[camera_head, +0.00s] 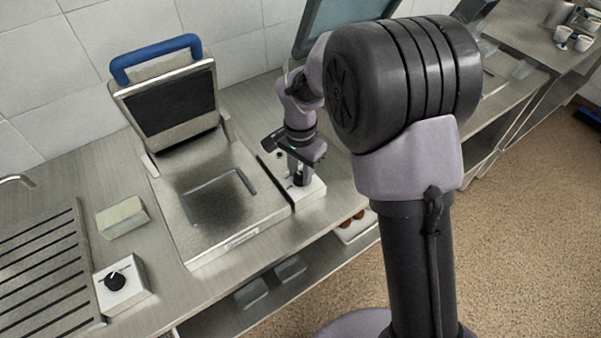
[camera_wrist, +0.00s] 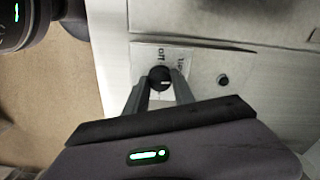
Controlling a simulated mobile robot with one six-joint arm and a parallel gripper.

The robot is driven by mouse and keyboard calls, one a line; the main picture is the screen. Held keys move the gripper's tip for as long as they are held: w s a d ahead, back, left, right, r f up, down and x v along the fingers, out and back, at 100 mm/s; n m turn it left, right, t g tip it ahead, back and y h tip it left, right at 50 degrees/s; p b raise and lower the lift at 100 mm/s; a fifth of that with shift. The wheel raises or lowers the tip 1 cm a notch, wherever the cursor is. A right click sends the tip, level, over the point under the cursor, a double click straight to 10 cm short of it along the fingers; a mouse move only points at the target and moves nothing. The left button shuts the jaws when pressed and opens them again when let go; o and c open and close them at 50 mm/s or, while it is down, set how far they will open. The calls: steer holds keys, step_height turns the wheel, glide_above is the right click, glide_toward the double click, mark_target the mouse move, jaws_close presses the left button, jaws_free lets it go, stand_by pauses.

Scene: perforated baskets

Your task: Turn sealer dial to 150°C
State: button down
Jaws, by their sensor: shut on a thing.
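The tray sealer (camera_head: 212,190) stands on the steel counter with its blue-handled lid raised. A white control panel (camera_head: 312,190) sits along its right side. The black sealer dial (camera_wrist: 160,78) is on this panel, and in the wrist view a white label (camera_wrist: 178,54) with dark marks lies around it. The marks are too blurred to read a temperature. My gripper (camera_wrist: 160,84) points down at the panel, its two fingers closed on either side of the dial. In the head view my gripper (camera_head: 300,178) hides part of the dial.
A second black knob on a white box (camera_head: 122,284) stands at the left front. A pale sponge-like block (camera_head: 122,217) lies behind it, beside a slatted drainer (camera_head: 40,275).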

mark_target(301, 175)
steer(key=m+b, duration=0.1)
steer(key=m, duration=0.2)
steer(key=shift+m, duration=0.3)
steer(key=shift+m+b, duration=0.45)
steer(key=shift+m, duration=1.15)
steer(key=c, duration=1.1)
jaws_free()
steer(key=shift+o, duration=0.2)
step_height(301, 175, up, 17)
steer(key=p, duration=0.6)
steer(key=shift+r, duration=0.2)
